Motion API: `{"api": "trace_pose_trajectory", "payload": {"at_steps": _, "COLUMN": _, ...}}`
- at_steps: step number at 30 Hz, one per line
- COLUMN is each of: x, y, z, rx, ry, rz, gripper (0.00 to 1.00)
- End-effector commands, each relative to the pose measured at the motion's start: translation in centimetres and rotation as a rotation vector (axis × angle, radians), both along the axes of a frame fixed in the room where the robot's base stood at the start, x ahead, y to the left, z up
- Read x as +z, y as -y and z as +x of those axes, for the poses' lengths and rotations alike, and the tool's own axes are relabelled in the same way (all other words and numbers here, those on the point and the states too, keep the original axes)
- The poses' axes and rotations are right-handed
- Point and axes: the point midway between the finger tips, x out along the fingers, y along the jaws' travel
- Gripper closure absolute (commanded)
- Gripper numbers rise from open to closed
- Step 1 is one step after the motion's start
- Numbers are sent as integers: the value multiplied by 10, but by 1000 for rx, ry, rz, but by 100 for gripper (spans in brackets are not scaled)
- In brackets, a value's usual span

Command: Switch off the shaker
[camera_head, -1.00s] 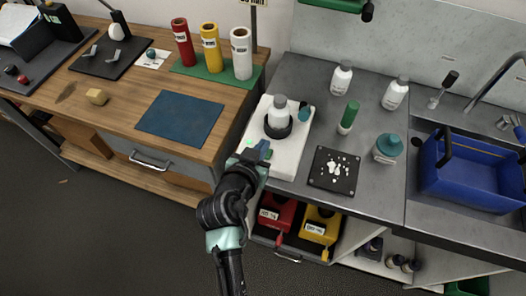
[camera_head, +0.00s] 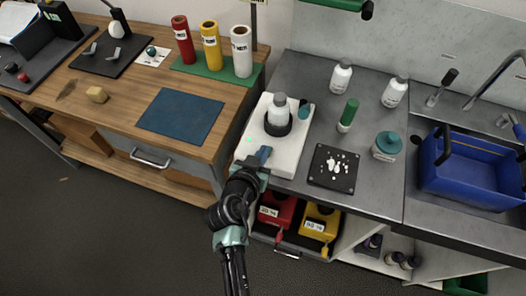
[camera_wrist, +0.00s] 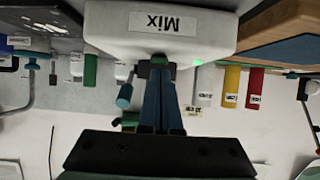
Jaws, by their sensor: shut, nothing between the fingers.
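The shaker (camera_head: 287,158) is a white, box-shaped unit on the grey bench, with a white bottle (camera_head: 278,112) upright in its dark round holder. Its front carries a "Mix" label in the wrist view (camera_wrist: 165,22), which is upside down. A green light (camera_head: 249,140) glows at its left front corner and also shows in the wrist view (camera_wrist: 197,63). My gripper (camera_head: 264,152) is shut and empty at the shaker's front edge. In the wrist view its blue fingertips (camera_wrist: 158,66) overlap a small dark part at that edge; I cannot tell whether they touch it.
A teal knob-like piece (camera_head: 303,112) stands at the shaker's right. A black tray with white pieces (camera_head: 333,183) and a green-capped tube (camera_head: 347,118) are further right. Red (camera_head: 277,210) and yellow (camera_head: 321,222) bins sit below the bench. A wooden table (camera_head: 120,118) is left.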

Motion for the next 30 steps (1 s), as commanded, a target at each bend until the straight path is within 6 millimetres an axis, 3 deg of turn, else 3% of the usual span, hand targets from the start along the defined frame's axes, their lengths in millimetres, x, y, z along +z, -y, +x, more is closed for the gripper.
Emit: {"api": "trace_pose_trajectory", "payload": {"at_steps": 30, "x": -15, "y": -2, "z": -5, "rx": 0, "ry": 114, "rz": -37, "gripper": 100}}
